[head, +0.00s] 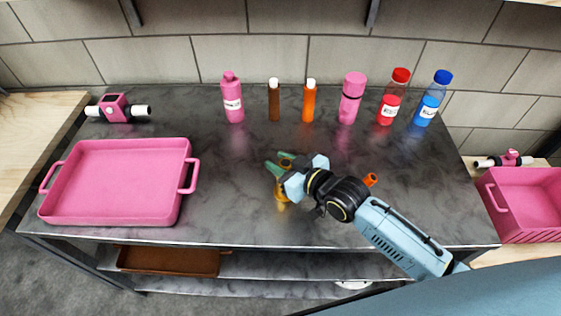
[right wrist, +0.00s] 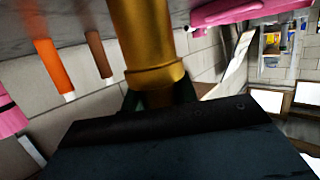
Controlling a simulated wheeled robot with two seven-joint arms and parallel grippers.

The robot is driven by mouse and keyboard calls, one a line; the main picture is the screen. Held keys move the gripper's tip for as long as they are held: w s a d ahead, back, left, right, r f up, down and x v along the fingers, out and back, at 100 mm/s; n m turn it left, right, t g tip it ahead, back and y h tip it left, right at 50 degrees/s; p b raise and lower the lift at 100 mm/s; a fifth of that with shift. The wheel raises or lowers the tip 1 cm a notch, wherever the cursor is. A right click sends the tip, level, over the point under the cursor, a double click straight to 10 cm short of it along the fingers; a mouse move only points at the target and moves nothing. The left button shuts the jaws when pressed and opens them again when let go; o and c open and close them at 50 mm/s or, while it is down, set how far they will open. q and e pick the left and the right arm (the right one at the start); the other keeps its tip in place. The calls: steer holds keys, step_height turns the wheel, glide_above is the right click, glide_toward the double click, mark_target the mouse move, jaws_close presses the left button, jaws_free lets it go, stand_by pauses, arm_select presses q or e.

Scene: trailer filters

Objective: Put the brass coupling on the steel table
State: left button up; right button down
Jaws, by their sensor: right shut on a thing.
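The brass coupling (head: 282,192) is a gold-coloured cylinder with a collar. My right gripper (head: 281,172) is shut on it over the front middle of the steel table (head: 235,150), which has a dark, mottled grey top. In the right wrist view the coupling (right wrist: 148,40) rises from between the fingers and runs out of the top of the picture. The gripper hides part of it in the head view. I cannot tell whether its lower end touches the table. My left gripper is not in view.
A pink tray (head: 186,200) stands on the left, with a pink valve (head: 115,108) behind it. Several bottles (head: 351,97) line the back. An orange piece (head: 371,180) lies beside my right arm. A pink crate (head: 535,232) is at far right. The table's middle is clear.

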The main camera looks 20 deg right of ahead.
steer(key=c, duration=1.1)
jaws_free()
steer(key=shift+f, duration=0.1)
steer(key=shift+s+d+r, duration=0.1)
steer(key=shift+s+r, duration=0.05)
steer(key=shift+r, duration=0.05)
steer(key=p+v, duration=0.1)
steer(key=v, duration=1)
steer(key=shift+s+d, duration=0.2)
steer(key=shift+s, duration=0.1)
